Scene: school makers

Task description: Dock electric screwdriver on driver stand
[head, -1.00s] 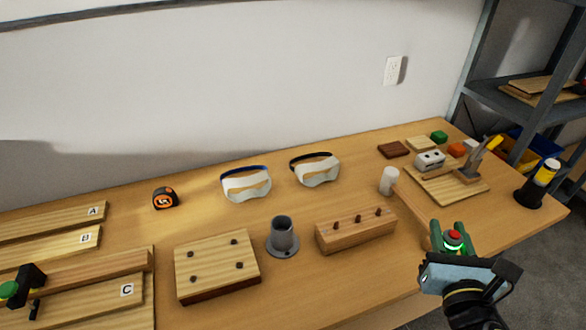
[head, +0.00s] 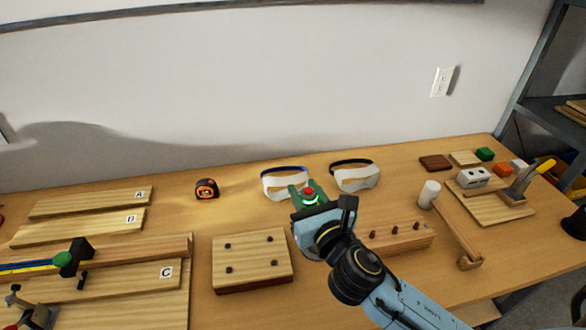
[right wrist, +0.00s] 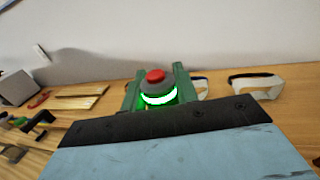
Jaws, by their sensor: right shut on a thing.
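My right gripper (head: 309,196) is shut on the electric screwdriver (head: 307,191). Only the tool's top end shows, with a red button and a glowing green ring. In the right wrist view the screwdriver (right wrist: 156,86) stands between the two green fingers (right wrist: 156,92). Its lower part is hidden. The grey driver stand is hidden in the head view behind my right gripper and wrist, between the pegged board and the pegged block. I cannot tell the height of the tool over the stand. My left gripper is not in view.
A pegged board (head: 252,260) lies left of my gripper and a pegged wooden block (head: 405,238) right of it. White goggles (head: 356,175) and a tape measure (head: 206,189) lie at the back. A mallet (head: 454,226) lies farther right. Labelled boards (head: 90,203) fill the left.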

